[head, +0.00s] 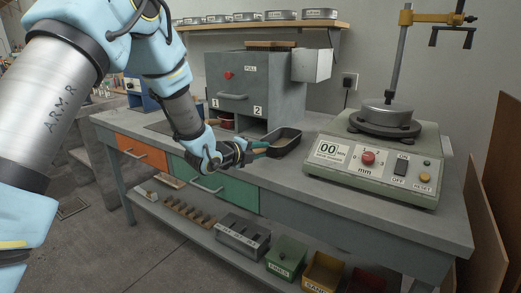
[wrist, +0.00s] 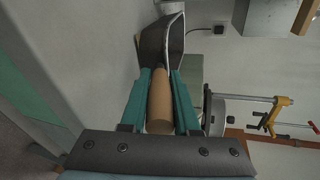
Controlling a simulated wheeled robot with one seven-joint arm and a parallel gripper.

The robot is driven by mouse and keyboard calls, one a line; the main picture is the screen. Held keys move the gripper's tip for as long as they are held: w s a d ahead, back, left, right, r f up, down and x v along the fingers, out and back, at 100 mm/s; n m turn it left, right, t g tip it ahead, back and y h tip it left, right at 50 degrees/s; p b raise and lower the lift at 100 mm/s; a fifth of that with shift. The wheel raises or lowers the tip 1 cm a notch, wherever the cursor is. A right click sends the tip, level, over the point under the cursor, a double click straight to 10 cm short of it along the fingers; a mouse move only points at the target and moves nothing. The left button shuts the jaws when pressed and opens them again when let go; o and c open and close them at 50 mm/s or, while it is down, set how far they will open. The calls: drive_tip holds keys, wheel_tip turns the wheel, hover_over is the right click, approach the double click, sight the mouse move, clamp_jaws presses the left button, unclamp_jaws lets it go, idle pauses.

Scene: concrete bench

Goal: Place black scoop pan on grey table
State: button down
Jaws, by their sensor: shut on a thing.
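The black scoop pan (head: 285,141) is by the front middle of the grey table (head: 300,178), below the grey cabinet. In the head view, I cannot tell whether it touches the tabletop or hangs just above it. My gripper (head: 259,149) reaches it from the left. In the wrist view, the teal fingers of my gripper (wrist: 158,88) are shut on the pan's light brown handle (wrist: 160,105). The pan's dark body (wrist: 155,45) extends beyond the fingertips. In the head view, the handle is mostly hidden by my gripper.
A grey cabinet (head: 255,88) stands behind the pan. A scale-like machine (head: 376,160) with a red knob occupies the table's right. Bare tabletop lies between the pan and the machine. A lower shelf holds a green bin (head: 287,256) and other containers.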

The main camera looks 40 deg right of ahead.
drive_tip(key=shift+r, duration=0.1)
drive_tip(key=c, duration=0.6)
unclamp_jaws()
drive_tip(key=shift+c, duration=0.2)
drive_tip(key=b+v, duration=0.2)
drive_tip(key=v, duration=1)
drive_tip(key=w+a+f+n+t+y, duration=0.1)
drive_tip(key=w+a+n+t+y, duration=0.2)
drive_tip(key=a+n, duration=0.45)
drive_tip(key=w+a+f+n+y, duration=0.2)
drive_tip(key=w+a+n+y, duration=0.25)
drive_tip(key=a, duration=0.55)
drive_tip(key=w+a+f+n+t+y, duration=0.1)
drive_tip(key=w+a+n+t+y, duration=0.1)
drive_tip(key=w+a+n, duration=0.55)
drive_tip(key=s+a+f+n+g+y, duration=0.1)
drive_tip(key=s+a+n+g+y, duration=0.1)
drive_tip(key=s+a+n, duration=0.5)
drive_tip(key=s+a+n+g+y, duration=0.3)
drive_tip(key=s+a+n, duration=0.5)
drive_tip(key=a, duration=0.6)
drive_tip(key=shift+a+f+g, duration=0.15)
drive_tip(key=shift+f+g, duration=0.25)
drive_tip(key=shift+g, duration=0.1)
